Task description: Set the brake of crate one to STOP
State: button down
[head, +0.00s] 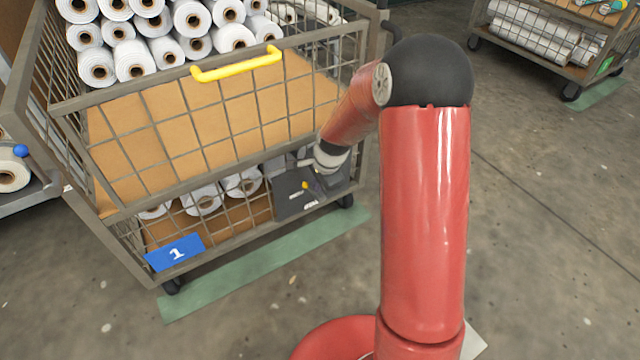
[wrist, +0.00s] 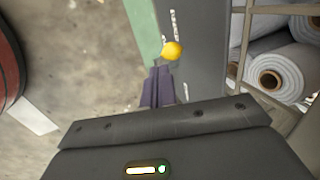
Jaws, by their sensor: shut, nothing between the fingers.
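Crate one (head: 180,130) is a wire-mesh cart with a blue plate marked 1 (head: 174,252), at the left in the head view. A dark grey brake panel (head: 290,205) sits low at its right front corner. A yellow brake knob (head: 305,185) shows on it. In the wrist view the yellow knob (wrist: 172,51) stands just beyond my fingertips, against the grey panel (wrist: 205,70). White markings lie on either side of it, too small to read. My gripper (wrist: 160,76) is shut and empty; contact with the knob cannot be told. In the head view my wrist hides part of the panel's surroundings.
White rolls (head: 150,40) fill the crate above and below a brown board. A yellow handle (head: 237,65) crosses its front. A green floor strip (head: 265,265) runs along its base. Another cart (head: 550,35) stands at the back right. The floor on the right is clear.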

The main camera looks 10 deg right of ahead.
jog(key=shift+s+a+f, duration=0.2)
jog(key=shift+a, duration=0.3)
jog(key=shift+s+a+f, duration=0.15)
jog(key=shift+a+f, duration=0.05)
jog(key=shift+a, duration=0.25)
